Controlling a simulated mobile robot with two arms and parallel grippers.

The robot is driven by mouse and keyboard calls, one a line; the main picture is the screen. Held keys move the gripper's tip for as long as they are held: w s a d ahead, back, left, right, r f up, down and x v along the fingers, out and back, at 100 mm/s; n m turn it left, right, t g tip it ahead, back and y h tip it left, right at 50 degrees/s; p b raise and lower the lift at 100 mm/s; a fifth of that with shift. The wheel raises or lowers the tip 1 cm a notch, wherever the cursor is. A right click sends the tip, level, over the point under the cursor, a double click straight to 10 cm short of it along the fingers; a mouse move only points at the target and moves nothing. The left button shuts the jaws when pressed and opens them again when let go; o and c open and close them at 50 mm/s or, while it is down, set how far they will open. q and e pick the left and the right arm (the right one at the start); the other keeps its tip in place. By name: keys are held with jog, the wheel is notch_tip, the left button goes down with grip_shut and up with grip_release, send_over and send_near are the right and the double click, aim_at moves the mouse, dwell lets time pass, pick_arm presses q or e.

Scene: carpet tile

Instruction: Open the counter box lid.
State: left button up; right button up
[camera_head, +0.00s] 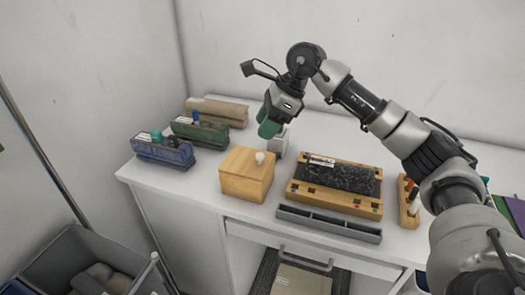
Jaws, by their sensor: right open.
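The counter box is a light wooden box (243,187) with its lid down and a pale round knob (260,157) on top. It sits near the front edge of the white counter. My right gripper (268,129), with green fingers, hangs just above and behind the box in this view. The gripper is open and apart from the knob, and I see nothing in it. My left gripper is not in view.
A wooden tray with a dark carpet piece (341,178) lies right of the box, with a grey divided tray (330,224) in front. Several coloured holders, including a blue one (163,152), stand left. A grey bin (77,262) is on the floor, lower left.

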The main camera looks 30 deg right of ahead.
aim_at(261, 154)
jog(key=shift+h, duration=0.8)
jog(key=f, duration=0.3)
jog(key=w+f+p, duration=0.1)
jog(key=f, duration=0.5)
jog(key=shift+w+a+p, duration=0.15)
jog(key=shift+a+p, duration=0.05)
jog(key=shift+p, duration=0.2)
grip_shut()
